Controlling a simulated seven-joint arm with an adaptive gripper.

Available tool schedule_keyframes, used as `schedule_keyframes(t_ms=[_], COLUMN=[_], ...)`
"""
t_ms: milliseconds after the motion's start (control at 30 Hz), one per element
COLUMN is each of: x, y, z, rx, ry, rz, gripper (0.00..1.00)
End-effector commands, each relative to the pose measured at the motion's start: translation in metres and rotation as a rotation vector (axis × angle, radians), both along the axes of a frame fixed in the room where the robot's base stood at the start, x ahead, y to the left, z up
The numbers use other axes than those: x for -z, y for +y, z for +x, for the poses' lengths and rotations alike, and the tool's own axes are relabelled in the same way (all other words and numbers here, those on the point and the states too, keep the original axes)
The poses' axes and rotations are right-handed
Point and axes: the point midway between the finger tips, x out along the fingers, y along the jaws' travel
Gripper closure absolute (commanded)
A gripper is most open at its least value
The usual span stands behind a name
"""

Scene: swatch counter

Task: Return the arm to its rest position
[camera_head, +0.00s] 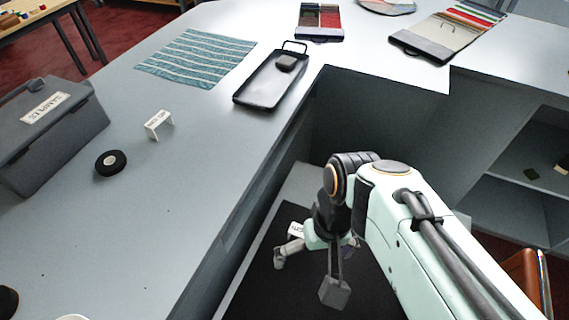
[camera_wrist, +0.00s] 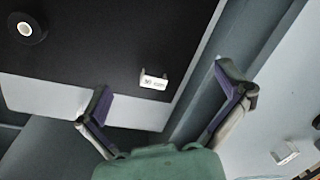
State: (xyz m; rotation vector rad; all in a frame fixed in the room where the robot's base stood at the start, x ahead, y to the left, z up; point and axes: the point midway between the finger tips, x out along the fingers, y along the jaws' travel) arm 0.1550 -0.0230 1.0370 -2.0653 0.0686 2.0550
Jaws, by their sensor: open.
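My arm reaches in from the right edge of the head view and bends down at its dark wrist joint. My gripper (camera_head: 300,254) hangs over a black surface (camera_head: 255,298) set lower than the counter, beside the counter's inner edge. In the wrist view my gripper (camera_wrist: 160,79) has its two fingers spread wide, with nothing held between them. A small white sign (camera_wrist: 153,81) stands on the black surface beyond the fingers. It is partly hidden behind the arm in the head view.
The grey counter (camera_head: 185,215) holds a grey case (camera_head: 45,130), black roll (camera_head: 111,162), white sign (camera_head: 158,124), striped cloth (camera_head: 196,57) and black tray (camera_head: 245,97). Swatch boards (camera_head: 320,20) lie farther back. Another black roll (camera_wrist: 25,29) shows in the wrist view. Shelves (camera_head: 520,205) stand right.

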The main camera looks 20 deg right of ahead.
Motion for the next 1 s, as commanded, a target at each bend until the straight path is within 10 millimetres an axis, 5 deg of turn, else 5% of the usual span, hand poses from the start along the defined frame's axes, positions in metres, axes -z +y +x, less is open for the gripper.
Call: schedule_keyframes(t_ms=[100,200,1000], x=[-0.012,-0.014,-0.015], y=[0.032,0.040,0.040], z=[-0.020,-0.029,-0.029], rx=[-0.229,-0.300,-0.302], ry=[-0.006,-0.002,-0.001], rz=[-0.043,-0.061,-0.061], gripper=[0.00,0.00,0.00])
